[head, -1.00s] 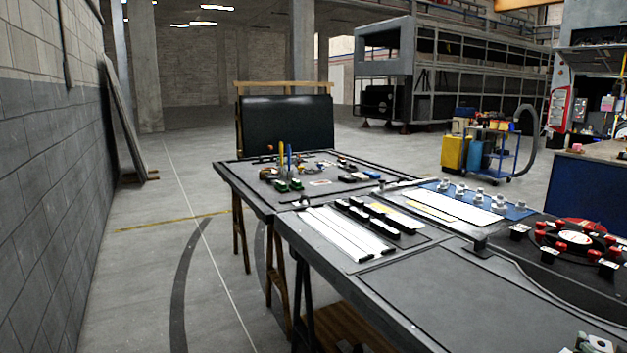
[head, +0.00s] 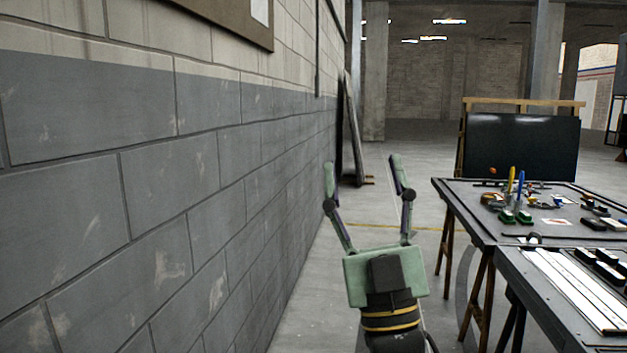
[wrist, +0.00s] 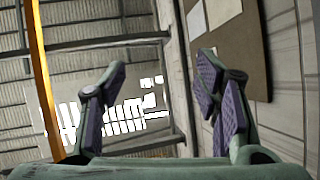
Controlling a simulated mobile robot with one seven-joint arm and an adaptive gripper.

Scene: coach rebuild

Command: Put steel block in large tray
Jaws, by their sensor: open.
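My gripper (head: 365,168) is raised in front of the block wall, left of the tables in the head view. Its two fingers are spread apart with nothing between them. In the wrist view my gripper (wrist: 160,90) also shows open and empty, facing the upper wall and roof. I cannot make out a steel block or a large tray in the head or wrist view.
A block wall (head: 150,190) runs close along the left. A dark table (head: 510,228) with small tools and parts stands at right, and a nearer table (head: 540,310) carries white strips and black blocks (head: 608,262). Floor (head: 400,215) between wall and tables is clear.

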